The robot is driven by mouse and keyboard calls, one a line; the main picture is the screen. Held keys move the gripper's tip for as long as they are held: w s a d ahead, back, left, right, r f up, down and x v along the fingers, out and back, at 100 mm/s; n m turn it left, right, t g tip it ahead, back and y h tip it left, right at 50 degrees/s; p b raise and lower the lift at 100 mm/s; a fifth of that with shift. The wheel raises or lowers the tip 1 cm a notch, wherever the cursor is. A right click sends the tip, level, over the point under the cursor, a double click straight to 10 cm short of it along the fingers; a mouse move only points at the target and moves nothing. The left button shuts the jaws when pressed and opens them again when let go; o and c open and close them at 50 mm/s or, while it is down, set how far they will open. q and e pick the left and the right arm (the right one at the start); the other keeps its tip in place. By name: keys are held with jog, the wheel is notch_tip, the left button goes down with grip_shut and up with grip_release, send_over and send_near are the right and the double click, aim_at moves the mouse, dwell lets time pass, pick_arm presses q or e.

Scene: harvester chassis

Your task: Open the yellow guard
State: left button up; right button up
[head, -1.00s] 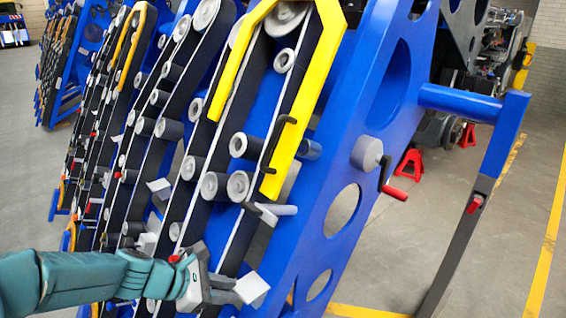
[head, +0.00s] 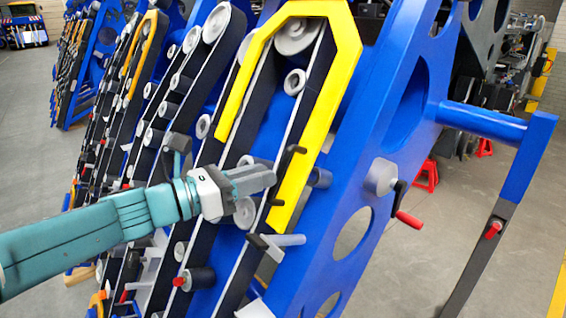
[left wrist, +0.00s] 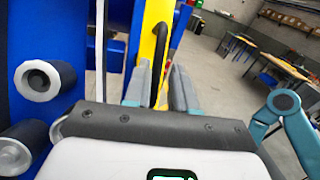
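The yellow guard (head: 342,70) is an angular arch-shaped frame over the belts and rollers of the blue chassis. A black bar handle (head: 287,172) sits on its right leg, near the lower end. My left gripper (head: 262,178) points right, with its fingertips just left of the handle. In the left wrist view, my left gripper (left wrist: 158,84) has its fingers apart. The guard (left wrist: 151,18) and its black handle (left wrist: 160,62) show beyond and between them, with no clear contact. My right gripper is not in view; a teal arm link of mine shows at right.
A crank with a red grip (head: 408,219) sticks out of the blue side plate (head: 375,170). A grey peg (head: 288,240) lies below the guard's lower end. Rollers (left wrist: 45,78) stand close left of my left gripper.

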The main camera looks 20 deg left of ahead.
aim_at(280, 167)
pick_arm(q)
jog(key=x, duration=0.5)
jog(key=shift+w+d+p, duration=0.15)
jog(key=shift+w+p, duration=0.05)
jog(key=shift+p, duration=0.15)
grip_shut()
jog(key=shift+s+r+p, duration=0.15)
jog(key=shift+r+p, duration=0.2)
jog(key=shift+p, duration=0.25)
jog(key=s+a+r+g+y+p, duration=0.2)
jog(key=s+r+p, duration=0.3)
jog(key=r, duration=0.3)
jog(key=s+a+r+n+g+y+p, duration=0.1)
jog(key=s+a+r+g+y+p, duration=0.1)
jog(key=s+a+r+p, duration=0.3)
jog(key=shift+s+r+g, duration=0.2)
jog(key=shift+r+g, duration=0.5)
jog(key=shift+r, duration=1.55)
jog(key=shift+a, duration=0.1)
